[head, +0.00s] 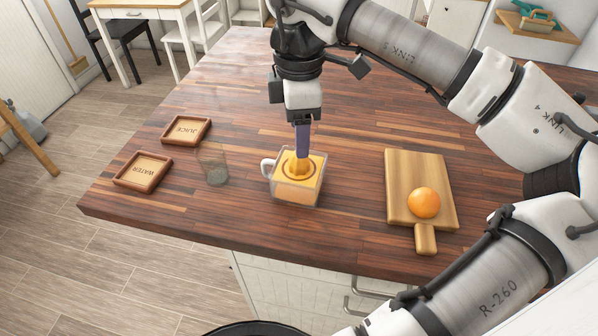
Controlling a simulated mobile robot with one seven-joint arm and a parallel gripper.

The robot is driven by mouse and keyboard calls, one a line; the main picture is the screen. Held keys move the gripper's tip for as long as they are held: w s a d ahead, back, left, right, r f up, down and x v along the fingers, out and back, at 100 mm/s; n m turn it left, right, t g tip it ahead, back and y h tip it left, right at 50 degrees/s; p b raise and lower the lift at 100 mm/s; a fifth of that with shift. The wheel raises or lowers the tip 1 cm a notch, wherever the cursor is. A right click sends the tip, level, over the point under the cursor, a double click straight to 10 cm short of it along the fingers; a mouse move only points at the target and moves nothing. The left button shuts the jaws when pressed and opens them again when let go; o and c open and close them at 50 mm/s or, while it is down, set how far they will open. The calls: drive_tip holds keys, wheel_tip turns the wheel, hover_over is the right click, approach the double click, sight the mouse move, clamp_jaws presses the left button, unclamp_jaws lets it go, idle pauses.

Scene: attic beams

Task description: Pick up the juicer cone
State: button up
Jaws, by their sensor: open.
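The juicer cone (296,168) is orange-yellow and stands upright on a square, clear juicer jug (296,192) with a white handle at its left. The jug sits near the middle of the wooden counter. My gripper (302,153) points straight down over the cone, with its blue-purple fingers at the cone's upper part. The fingers are seen nearly edge-on, overlapping each other, and they hide part of the cone's top. My gripper is open; whether a finger touches the cone cannot be seen.
An orange (424,203) lies on a cutting board (405,172) to the right. A clear glass (213,165) stands left of the jug, beside wooden trays marked JUICE (186,130) and WATER (142,171). The counter (190,214) is bare in front of the jug.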

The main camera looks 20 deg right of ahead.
sight(299, 162)
wheel_tip(299, 162, down, 5)
drive_tip(key=shift+f+b, duration=0.1)
drive_tip(key=shift+b, duration=0.75)
drive_tip(key=shift+s, duration=0.1)
drive_tip(key=shift+c, duration=0.4)
drive_tip(key=c, duration=1)
